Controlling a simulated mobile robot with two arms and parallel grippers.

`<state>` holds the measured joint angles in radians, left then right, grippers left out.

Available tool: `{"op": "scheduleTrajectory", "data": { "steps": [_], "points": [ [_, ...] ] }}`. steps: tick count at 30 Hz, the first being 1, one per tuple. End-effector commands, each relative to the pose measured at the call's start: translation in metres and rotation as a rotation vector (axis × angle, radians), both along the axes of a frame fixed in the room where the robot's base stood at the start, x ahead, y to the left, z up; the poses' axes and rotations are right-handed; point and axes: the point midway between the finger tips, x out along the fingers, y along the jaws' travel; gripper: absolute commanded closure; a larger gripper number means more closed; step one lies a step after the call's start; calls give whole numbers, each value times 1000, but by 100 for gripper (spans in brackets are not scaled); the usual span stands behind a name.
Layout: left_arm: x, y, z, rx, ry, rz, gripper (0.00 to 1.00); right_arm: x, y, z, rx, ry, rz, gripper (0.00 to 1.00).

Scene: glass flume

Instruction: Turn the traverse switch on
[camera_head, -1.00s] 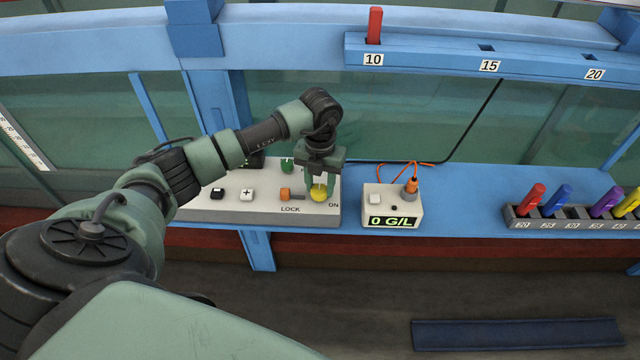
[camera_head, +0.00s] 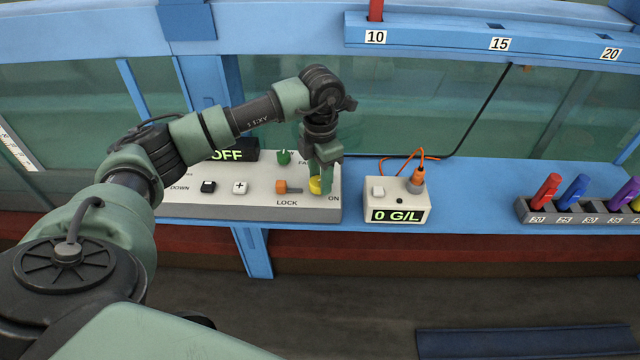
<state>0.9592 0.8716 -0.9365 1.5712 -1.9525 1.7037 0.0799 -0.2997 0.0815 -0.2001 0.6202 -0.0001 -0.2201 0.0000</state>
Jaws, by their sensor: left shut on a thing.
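The control box (camera_head: 255,205) is a grey panel on the blue shelf. The yellow switch knob (camera_head: 315,187) sits at its right end, beside the printed word ON. My left gripper (camera_head: 321,180) reaches down from above and is shut on the yellow knob; its fingers hide part of the knob. The black display (camera_head: 232,153) at the back of the box reads OFF, partly behind my arm. My right gripper is not in view.
An orange lock lever (camera_head: 283,187), a green knob (camera_head: 283,157), a black button (camera_head: 208,187) and a white plus button (camera_head: 240,188) share the panel. A meter box (camera_head: 397,207) reading 0 G/L stands to the right, with an orange cable.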

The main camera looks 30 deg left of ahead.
Motion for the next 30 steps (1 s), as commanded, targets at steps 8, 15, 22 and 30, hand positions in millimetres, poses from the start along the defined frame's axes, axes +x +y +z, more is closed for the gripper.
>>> {"op": "scheduleTrajectory", "data": {
  "steps": [8,15,22,30],
  "points": [
    [1,-1,-2,0,-6,-262,100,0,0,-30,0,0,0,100],
    [0,-2,-2,0,-6,-482,100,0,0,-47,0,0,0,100],
    [-1,-2,0,0,-6,-654,100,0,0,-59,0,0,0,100],
    [-2,-2,1,1,-6,-780,100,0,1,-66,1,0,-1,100]
  ]
}}
